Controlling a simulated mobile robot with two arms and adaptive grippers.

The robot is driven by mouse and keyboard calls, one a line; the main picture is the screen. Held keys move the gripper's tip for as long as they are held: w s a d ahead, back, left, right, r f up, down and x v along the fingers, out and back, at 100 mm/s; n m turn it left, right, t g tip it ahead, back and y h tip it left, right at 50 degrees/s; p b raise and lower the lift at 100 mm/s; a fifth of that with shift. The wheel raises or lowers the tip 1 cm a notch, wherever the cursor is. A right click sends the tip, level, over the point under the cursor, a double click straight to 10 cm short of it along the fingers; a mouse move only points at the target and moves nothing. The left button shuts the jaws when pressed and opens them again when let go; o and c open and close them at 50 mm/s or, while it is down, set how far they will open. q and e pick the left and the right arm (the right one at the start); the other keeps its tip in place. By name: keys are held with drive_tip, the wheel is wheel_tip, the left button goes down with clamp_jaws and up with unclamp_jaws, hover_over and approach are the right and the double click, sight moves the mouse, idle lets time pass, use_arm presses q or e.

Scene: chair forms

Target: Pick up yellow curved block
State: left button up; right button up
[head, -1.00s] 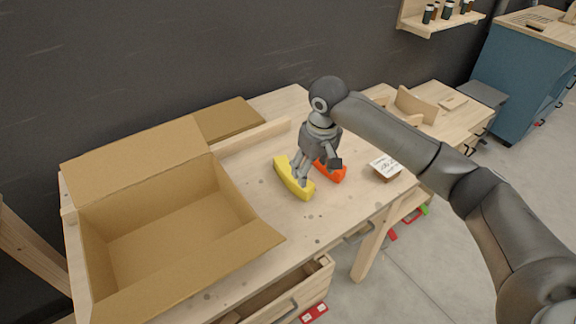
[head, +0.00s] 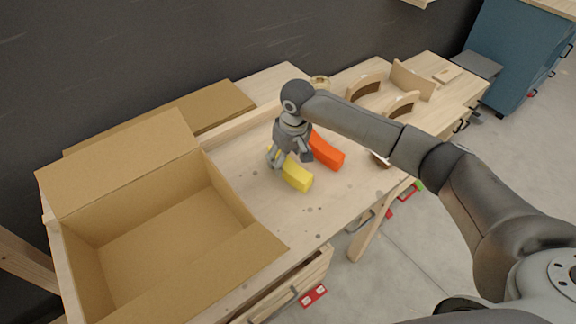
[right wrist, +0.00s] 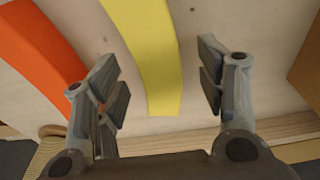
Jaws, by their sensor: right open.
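The yellow curved block (head: 297,177) lies on the wooden workbench, partly hidden behind my right gripper in the head view. My right gripper (head: 288,160) points down over its far end, with its fingers apart. In the right wrist view the yellow curved block (right wrist: 150,50) runs between the two open fingers of the right gripper (right wrist: 160,83), with a gap to the right finger. My left gripper is not in view.
An orange curved block (head: 328,152) lies just right of the yellow one, close to my gripper. A large open cardboard box (head: 240,205) stands at left on the bench. Curved wooden pieces (head: 364,86) lie at the far right.

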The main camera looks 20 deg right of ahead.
sight(288, 163)
drive_tip(key=shift+w+f, duration=0.2)
drive_tip(key=shift+f, duration=1.35)
drive_tip(key=shift+c, duration=0.4)
drive_tip(key=c, duration=0.4)
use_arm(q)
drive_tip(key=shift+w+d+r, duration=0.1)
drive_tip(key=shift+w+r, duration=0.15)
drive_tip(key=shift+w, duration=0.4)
use_arm(e)
drive_tip(key=shift+r, duration=0.1)
drive_tip(key=c, duration=0.7)
